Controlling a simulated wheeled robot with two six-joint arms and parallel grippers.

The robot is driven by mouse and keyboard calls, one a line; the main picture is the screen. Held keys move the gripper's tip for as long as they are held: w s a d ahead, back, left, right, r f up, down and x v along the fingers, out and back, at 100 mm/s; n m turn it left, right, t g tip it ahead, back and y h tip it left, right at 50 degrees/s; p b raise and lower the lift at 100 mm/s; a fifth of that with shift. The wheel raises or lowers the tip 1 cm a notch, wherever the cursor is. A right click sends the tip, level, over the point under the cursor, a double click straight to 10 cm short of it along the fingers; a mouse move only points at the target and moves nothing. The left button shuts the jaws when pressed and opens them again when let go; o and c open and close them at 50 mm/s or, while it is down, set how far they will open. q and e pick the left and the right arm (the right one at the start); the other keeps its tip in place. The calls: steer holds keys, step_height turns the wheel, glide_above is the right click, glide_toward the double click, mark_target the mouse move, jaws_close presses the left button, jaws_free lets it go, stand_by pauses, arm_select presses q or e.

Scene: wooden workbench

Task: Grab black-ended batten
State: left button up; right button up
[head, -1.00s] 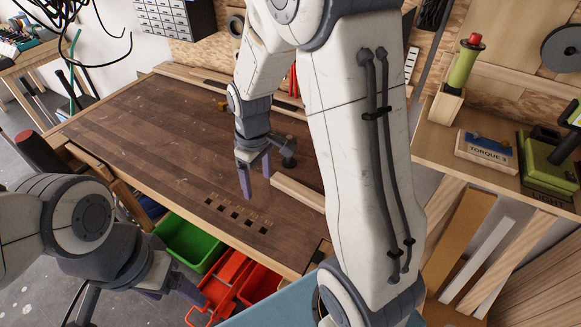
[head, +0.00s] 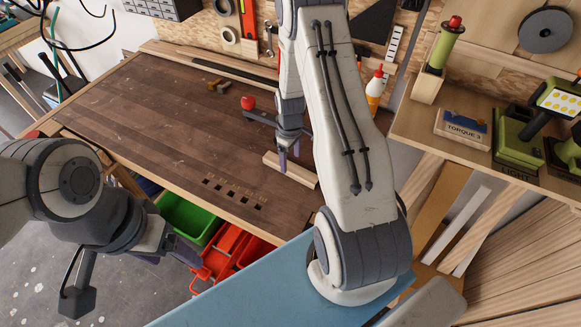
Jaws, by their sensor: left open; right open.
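A short pale wooden batten (head: 290,170) lies on the workbench (head: 150,115), right of the middle. I cannot make out a black end on it. My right gripper (head: 289,153) is open, pointing down at the batten's far side. One finger overlaps the batten in the picture; I cannot tell whether they touch. A long wooden strip (head: 170,54) with a dark stretch runs along the bench's back edge. My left gripper (head: 190,258) is open and empty, low in front of the bench near the bins.
A green bin (head: 188,220) and red bins (head: 232,250) sit below the bench's front edge. A red-knobbed dark tool (head: 248,104) stands left of my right gripper. A side shelf at right holds a TORQUE 3 box (head: 463,128). The bench's left half is mostly clear.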

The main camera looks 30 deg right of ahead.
mark_target(291, 167)
steer(key=shift+f+p, duration=0.4)
steer(key=shift+f, duration=1.2)
steer(key=shift+s, duration=0.1)
jaws_close()
